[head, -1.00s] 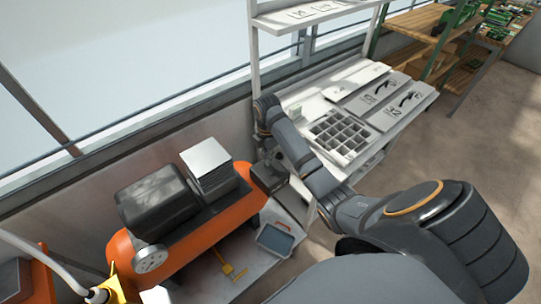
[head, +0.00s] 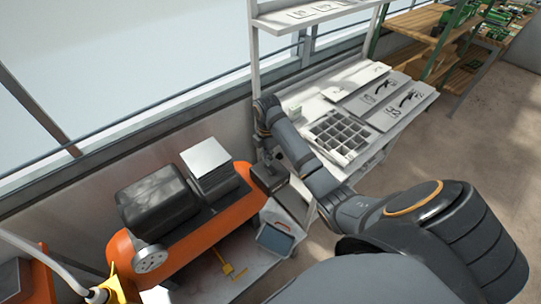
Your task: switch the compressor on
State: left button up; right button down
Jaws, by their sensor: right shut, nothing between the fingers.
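The compressor has an orange tank (head: 203,230), a black motor cover (head: 157,203) and a silver finned block (head: 207,163). A dark box (head: 268,179) sits at the tank's right end; any switch on it is too small or hidden to make out. My right gripper (head: 271,163) is shut and empty, pointing down just above or at this box. I cannot tell whether it touches it. My right arm comes in from the lower right and hides part of the space beside the box. My left gripper is not in view.
A white bench (head: 400,112) with a seed tray (head: 341,137) and marked plates stands right of the compressor. A blue-grey bin (head: 275,241) and a yellow tool (head: 229,265) lie in front of the tank. A wall with windows runs behind.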

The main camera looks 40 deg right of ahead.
jog(key=shift+f+b, duration=0.35)
jog(key=shift+f, duration=0.75)
dwell(0.6)
notch_tip(320, 180, up, 7)
jog(key=p, duration=0.8)
jog(key=shift+r+p, duration=0.15)
jog(key=shift+p, duration=0.2)
